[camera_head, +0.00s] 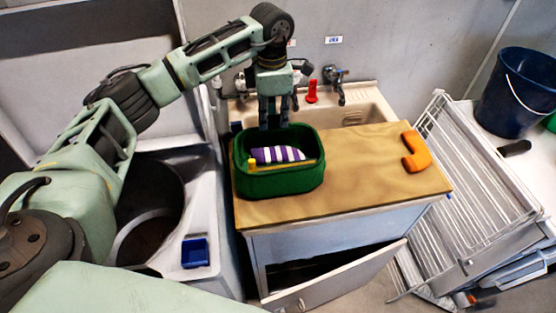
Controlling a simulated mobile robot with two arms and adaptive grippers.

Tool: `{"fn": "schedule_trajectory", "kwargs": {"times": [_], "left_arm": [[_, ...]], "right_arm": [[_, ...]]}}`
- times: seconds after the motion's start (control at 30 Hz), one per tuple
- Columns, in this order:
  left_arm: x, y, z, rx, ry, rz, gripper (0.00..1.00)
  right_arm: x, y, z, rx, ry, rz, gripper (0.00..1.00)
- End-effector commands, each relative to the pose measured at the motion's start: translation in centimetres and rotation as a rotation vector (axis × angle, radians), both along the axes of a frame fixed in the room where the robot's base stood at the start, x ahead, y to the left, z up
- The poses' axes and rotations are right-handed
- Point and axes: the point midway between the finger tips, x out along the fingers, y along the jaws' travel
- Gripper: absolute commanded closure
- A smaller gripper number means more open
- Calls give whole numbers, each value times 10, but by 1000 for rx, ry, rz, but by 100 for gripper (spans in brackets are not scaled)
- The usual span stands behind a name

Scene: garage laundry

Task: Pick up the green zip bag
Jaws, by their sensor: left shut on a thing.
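The green zip bag (280,186) is an open-topped, rounded green container at the left end of the wooden worktop (360,170). A purple and white striped item (277,155) lies in it, and a yellow piece (252,164) shows at its left side. My left gripper (274,122) points straight down at the bag's far rim and is shut on the bag there. The fingertips are partly hidden. The bag sits upright and appears to rest on the worktop. My right gripper is not in view.
An orange curved object (415,152) lies on the worktop's right side. Behind are a sink (370,107), taps and a red item (312,91). A drying rack (470,190) leans at the right, near a dark blue bucket (518,92). The cabinet door (340,275) below stands open.

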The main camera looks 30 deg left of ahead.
Motion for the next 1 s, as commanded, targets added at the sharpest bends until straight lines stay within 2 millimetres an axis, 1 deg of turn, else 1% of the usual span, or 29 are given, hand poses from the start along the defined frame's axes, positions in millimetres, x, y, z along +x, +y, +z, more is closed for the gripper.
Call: {"fn": "schedule_trajectory", "kwargs": {"times": [0.13, 0.47, 0.67, 0.9, 1.0], "left_arm": [[0, 0, 0, -1, -1, 0, 100], [1, 0, 3, -2, -3, 0, 100], [1, 0, 16, -2, -4, -1, 100], [1, -1, 40, -1, -5, -1, 100], [2, -12, 46, -2, -3, -2, 100]], "right_arm": [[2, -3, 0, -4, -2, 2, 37], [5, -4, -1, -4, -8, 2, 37], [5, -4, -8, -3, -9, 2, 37], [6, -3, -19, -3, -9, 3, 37], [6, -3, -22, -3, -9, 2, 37]]}}
